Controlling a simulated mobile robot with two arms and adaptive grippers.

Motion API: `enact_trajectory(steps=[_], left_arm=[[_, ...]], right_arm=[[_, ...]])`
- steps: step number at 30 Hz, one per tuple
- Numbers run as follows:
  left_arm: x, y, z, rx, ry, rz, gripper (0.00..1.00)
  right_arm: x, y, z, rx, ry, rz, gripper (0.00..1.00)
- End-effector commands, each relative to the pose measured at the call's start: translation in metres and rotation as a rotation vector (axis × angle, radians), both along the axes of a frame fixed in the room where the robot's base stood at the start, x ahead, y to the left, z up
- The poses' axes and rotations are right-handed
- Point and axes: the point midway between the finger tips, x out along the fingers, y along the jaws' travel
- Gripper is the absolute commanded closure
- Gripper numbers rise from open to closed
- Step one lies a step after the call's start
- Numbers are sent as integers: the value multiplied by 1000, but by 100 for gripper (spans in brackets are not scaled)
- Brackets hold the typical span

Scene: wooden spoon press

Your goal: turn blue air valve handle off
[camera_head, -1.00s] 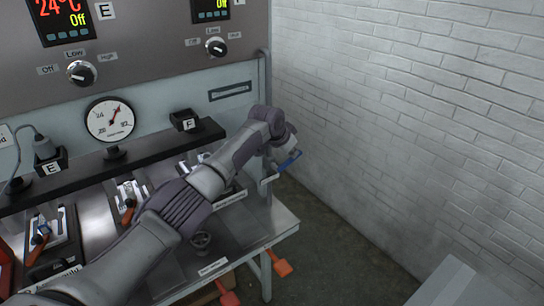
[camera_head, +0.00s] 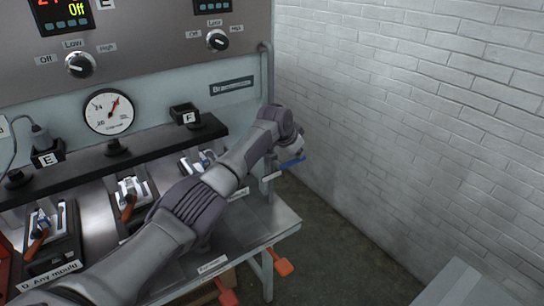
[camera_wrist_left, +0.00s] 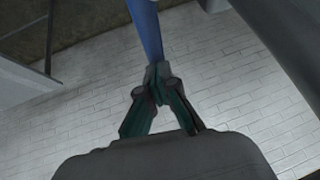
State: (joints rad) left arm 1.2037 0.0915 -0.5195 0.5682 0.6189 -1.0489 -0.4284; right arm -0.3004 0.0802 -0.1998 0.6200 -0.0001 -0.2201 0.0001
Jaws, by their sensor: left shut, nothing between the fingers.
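The blue air valve handle (camera_head: 292,163) sticks out at the right end of the machine, beside the vertical pipe, and lies close to level in the head view. In the left wrist view the blue handle (camera_wrist_left: 146,30) runs up from just beyond my fingertips. My left gripper (camera_head: 297,146) is at the handle, partly hidden behind its own wrist. In the wrist view the left gripper (camera_wrist_left: 157,76) has its fingertips together, with nothing between them. The tips overlap the handle's end in the picture; I cannot tell whether they touch it. My right gripper is not in view.
A white brick wall (camera_head: 420,130) stands close to the right of the handle. The metal bench (camera_head: 270,222) with several moulds lies below my left arm. Orange-red pedals (camera_head: 283,267) stick out under the bench. A pressure gauge (camera_head: 109,111) is on the panel.

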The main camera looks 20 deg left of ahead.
Motion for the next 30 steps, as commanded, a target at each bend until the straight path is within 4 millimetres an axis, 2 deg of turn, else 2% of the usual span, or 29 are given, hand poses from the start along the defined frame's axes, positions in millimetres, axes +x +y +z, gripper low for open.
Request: enact_trajectory(steps=[8,13,22,24,30], left_arm=[[-2,0,-6,1,11,1,100],[-2,-1,2,1,11,1,100],[-3,-7,49,0,1,2,100],[-3,-9,52,0,-5,1,100],[-8,-14,90,0,-8,2,100]], right_arm=[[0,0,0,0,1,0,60],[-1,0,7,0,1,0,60],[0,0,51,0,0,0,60],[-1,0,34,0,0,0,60],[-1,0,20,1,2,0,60]])
